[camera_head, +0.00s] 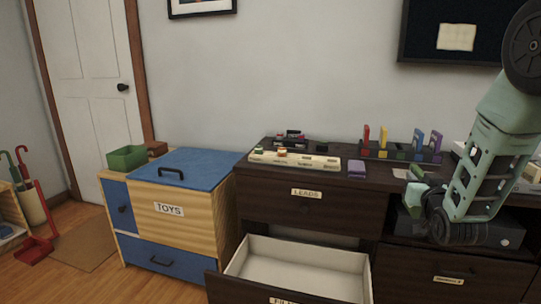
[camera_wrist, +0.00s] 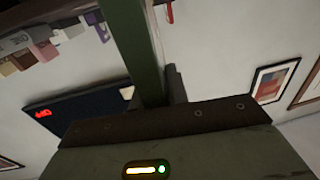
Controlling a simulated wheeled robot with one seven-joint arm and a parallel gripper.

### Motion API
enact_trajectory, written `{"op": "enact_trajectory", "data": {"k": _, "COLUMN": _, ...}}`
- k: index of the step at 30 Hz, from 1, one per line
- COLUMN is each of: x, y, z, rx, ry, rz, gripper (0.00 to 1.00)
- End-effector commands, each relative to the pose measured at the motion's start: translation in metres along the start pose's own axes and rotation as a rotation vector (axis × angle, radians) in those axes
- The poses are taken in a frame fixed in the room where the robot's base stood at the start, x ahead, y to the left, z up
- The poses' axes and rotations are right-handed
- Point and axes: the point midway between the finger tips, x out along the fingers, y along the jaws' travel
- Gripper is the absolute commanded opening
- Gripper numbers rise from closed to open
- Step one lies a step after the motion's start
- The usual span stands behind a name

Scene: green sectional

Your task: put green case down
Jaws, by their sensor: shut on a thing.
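The green case (camera_wrist: 128,40) fills the upper middle of the wrist view as a long green slab. It also shows in the head view as a small green piece (camera_head: 417,172) at the end of my gripper (camera_head: 420,190). My gripper is shut on it, above the dark dresser's front right part. One dark finger shows beside the case in the wrist view; the other is hidden. A rack (camera_head: 372,154) at the back of the dresser holds upright red (camera_head: 366,138), yellow (camera_head: 383,140), blue (camera_head: 418,139) and purple (camera_head: 436,145) cases.
An open drawer (camera_head: 300,262) juts out below. A blue-topped toy chest (camera_head: 190,165) carries a green bin (camera_head: 127,157). A dark board (camera_head: 420,40) hangs above.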

Motion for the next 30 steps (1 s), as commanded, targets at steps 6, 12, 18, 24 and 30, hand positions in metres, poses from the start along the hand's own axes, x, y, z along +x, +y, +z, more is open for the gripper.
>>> {"op": "enact_trajectory", "data": {"k": 6, "x": -0.02, "y": -0.029, "z": 0.067, "rx": 0.0, "ry": -0.01, "rz": -0.084, "gripper": 0.0}}
{"op": "enact_trajectory", "data": {"k": 12, "x": -0.042, "y": -0.049, "z": 0.11, "rx": 0.0, "ry": -0.007, "rz": -0.145, "gripper": 0.0}}
{"op": "enact_trajectory", "data": {"k": 18, "x": -0.048, "y": -0.054, "z": 0.091, "rx": 0.001, "ry": 0.001, "rz": -0.162, "gripper": 0.0}}
{"op": "enact_trajectory", "data": {"k": 24, "x": -0.048, "y": -0.054, "z": 0.054, "rx": 0.001, "ry": 0.0, "rz": -0.161, "gripper": 0.0}}
{"op": "enact_trajectory", "data": {"k": 30, "x": -0.048, "y": -0.053, "z": 0.006, "rx": 0.001, "ry": 0.0, "rz": -0.16, "gripper": 0.0}}
